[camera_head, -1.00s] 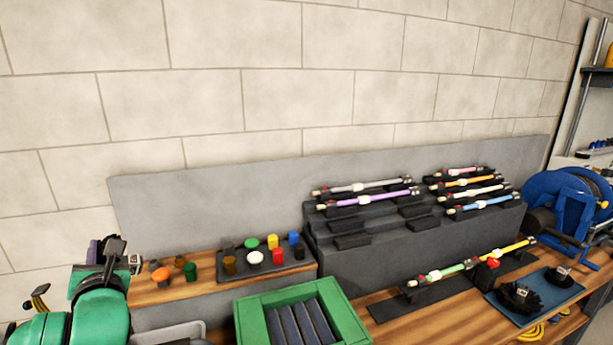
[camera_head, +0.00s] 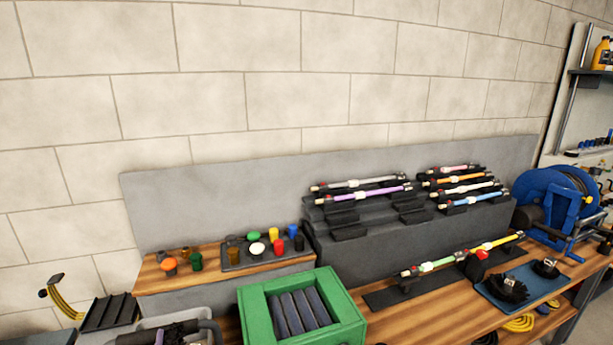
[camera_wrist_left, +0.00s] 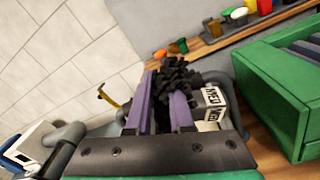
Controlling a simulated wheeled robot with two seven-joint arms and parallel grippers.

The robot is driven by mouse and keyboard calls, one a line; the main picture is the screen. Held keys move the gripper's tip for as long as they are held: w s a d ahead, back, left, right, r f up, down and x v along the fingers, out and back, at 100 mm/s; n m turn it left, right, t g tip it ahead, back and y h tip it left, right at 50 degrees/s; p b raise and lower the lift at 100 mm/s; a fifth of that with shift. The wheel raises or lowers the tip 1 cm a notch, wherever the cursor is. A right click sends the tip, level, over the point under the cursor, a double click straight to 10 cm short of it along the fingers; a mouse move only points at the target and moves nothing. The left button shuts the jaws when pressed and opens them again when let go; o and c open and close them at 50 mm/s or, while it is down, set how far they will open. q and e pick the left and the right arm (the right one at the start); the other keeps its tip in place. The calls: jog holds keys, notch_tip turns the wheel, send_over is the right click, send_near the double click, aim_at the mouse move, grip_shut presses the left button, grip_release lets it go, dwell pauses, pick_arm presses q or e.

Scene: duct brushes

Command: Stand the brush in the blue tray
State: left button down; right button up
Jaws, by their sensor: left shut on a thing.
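The blue tray (camera_head: 546,288) lies on the wooden bench at the right in the head view, with two black brushes (camera_head: 512,289) standing on it. In the left wrist view, my left gripper (camera_wrist_left: 163,95) has its two purple fingers around a black-bristled brush (camera_wrist_left: 180,72) and is shut on it. The bristles stick out past the fingertips; the part between the fingers is mostly hidden. A block with white lettered labels (camera_wrist_left: 213,100) shows just right of the fingers. My right gripper is not in view.
A green crate (camera_head: 351,318) with dark dividers stands at the front middle. Behind are a stepped grey rack (camera_head: 350,250) of coloured rods and small coloured caps. A blue reel (camera_head: 545,190) stands at the right.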

pick_arm(q)
jog(key=s+d+f+m+h+b, duration=0.2)
jog(key=s+d+f+h+b, duration=0.1)
jog(key=f, duration=0.4)
jog(key=s+d+f+m+t+h+b, duration=0.1)
jog(key=s+d+f+m+h+b, duration=0.1)
jog(key=s+d+f, duration=0.4)
jog(key=shift+d+f+h+b, duration=0.7)
jog(key=shift+d+f+h, duration=0.2)
jog(key=shift+h, duration=0.1)
jog(key=shift+s, duration=0.1)
jog(key=shift+d+r+m, duration=0.1)
jog(key=shift+m, duration=0.2)
